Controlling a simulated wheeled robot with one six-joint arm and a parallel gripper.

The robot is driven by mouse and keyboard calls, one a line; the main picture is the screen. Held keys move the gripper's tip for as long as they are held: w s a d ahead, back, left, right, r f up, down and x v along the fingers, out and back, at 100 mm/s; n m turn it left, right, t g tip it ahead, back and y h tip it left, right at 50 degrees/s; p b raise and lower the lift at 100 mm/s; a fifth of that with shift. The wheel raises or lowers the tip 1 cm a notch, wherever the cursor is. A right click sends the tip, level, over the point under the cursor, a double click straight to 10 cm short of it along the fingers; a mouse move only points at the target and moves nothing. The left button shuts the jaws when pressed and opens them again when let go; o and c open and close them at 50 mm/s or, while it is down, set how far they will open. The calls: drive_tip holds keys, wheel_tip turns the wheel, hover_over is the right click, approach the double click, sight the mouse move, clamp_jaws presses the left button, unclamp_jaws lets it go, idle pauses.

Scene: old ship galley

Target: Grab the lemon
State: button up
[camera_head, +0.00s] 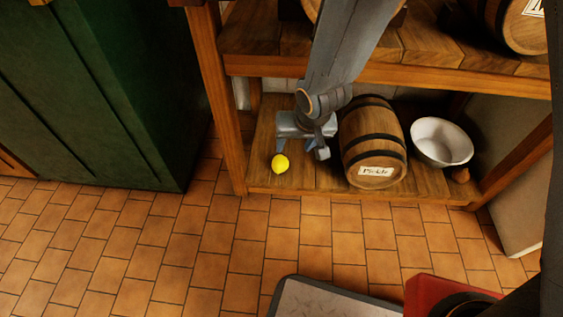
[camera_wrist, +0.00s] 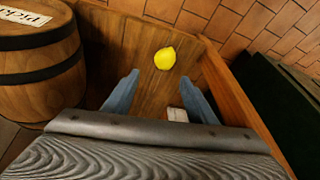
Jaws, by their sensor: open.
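A yellow lemon (camera_head: 280,163) lies on the lower wooden shelf (camera_head: 262,183), close to its front edge and left of the barrel. My gripper (camera_head: 303,150) is low over this shelf, just right of and behind the lemon. In the wrist view my gripper (camera_wrist: 163,92) is open, with its two blue-grey fingers apart and nothing held between them. The lemon (camera_wrist: 165,58) shows there beyond the fingertips, a little off to the right of the middle, apart from both fingers.
A labelled barrel (camera_head: 373,142) lies right of my gripper, with a white bowl (camera_head: 441,141) beyond it. A wooden post (camera_head: 222,100) bounds the shelf's left side, and the upper shelf (camera_head: 400,75) is above. A green cabinet (camera_head: 100,90) stands left. The tiled floor (camera_head: 215,245) in front is open.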

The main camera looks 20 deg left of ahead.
drive_tip(key=y+b, duration=0.1)
hover_over(282, 162)
drive_tip(key=s+d, duration=0.3)
wheel_tip(282, 162, down, 9)
drive_tip(key=b+x, duration=0.4)
drive_tip(key=x, duration=0.1)
drive_tip(key=w+b+x, duration=0.1)
drive_tip(key=b+x, duration=0.1)
drive_tip(key=shift+a+r, duration=0.15)
drive_tip(key=shift+a, duration=0.25)
drive_tip(key=shift+r, duration=0.1)
drive_tip(key=shift+c, duration=0.6)
drive_tip(key=c, duration=0.8)
